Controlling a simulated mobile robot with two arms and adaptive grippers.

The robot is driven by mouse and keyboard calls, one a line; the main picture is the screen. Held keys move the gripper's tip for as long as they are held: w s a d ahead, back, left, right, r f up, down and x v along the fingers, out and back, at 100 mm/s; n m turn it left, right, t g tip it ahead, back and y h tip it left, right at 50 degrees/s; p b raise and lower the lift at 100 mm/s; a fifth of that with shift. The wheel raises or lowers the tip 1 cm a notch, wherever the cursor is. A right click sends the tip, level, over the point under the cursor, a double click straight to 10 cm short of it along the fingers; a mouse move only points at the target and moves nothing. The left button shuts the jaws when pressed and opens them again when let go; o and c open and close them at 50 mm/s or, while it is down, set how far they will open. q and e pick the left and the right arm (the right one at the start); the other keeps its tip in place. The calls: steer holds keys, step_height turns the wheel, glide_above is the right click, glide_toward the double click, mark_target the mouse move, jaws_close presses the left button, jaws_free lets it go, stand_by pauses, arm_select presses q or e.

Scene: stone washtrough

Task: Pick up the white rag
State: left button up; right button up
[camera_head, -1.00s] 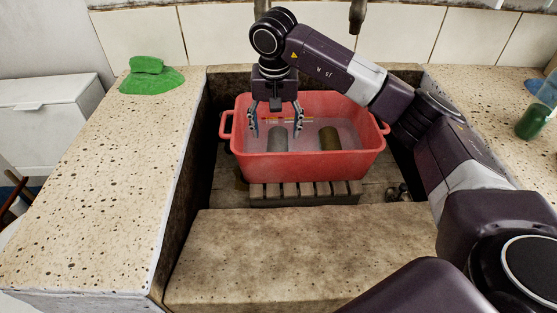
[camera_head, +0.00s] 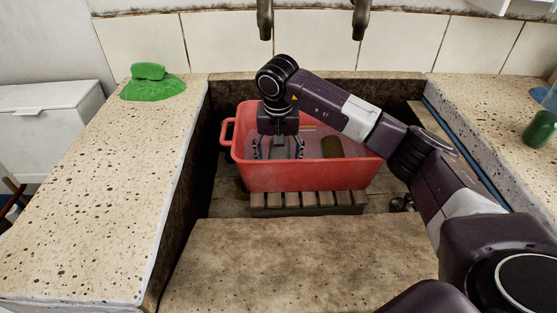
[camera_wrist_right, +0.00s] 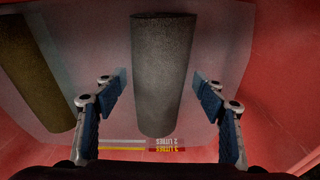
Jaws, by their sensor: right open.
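A pale grey rolled cloth (camera_wrist_right: 163,75), which looks like the white rag, lies in the red tub (camera_head: 300,178). In the head view it is mostly hidden behind my right gripper. My right gripper (camera_head: 280,154) is lowered inside the tub, pointing down. In the right wrist view the open fingers (camera_wrist_right: 160,88) stand on either side of the grey roll, with a gap on each side. A brown-olive roll (camera_head: 331,146) lies to the right of it in the head view; it also shows at the left of the right wrist view (camera_wrist_right: 35,75). My left gripper is not in view.
The tub stands on a wooden slatted rack (camera_head: 307,201) in the stone trough, its walls close around my gripper. Two taps (camera_head: 264,20) hang above the back. A green cloth and block (camera_head: 152,86) lie on the left counter, a green object (camera_head: 539,129) on the right.

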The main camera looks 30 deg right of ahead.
steer(key=shift+r, duration=0.1)
steer(key=c, duration=1.4)
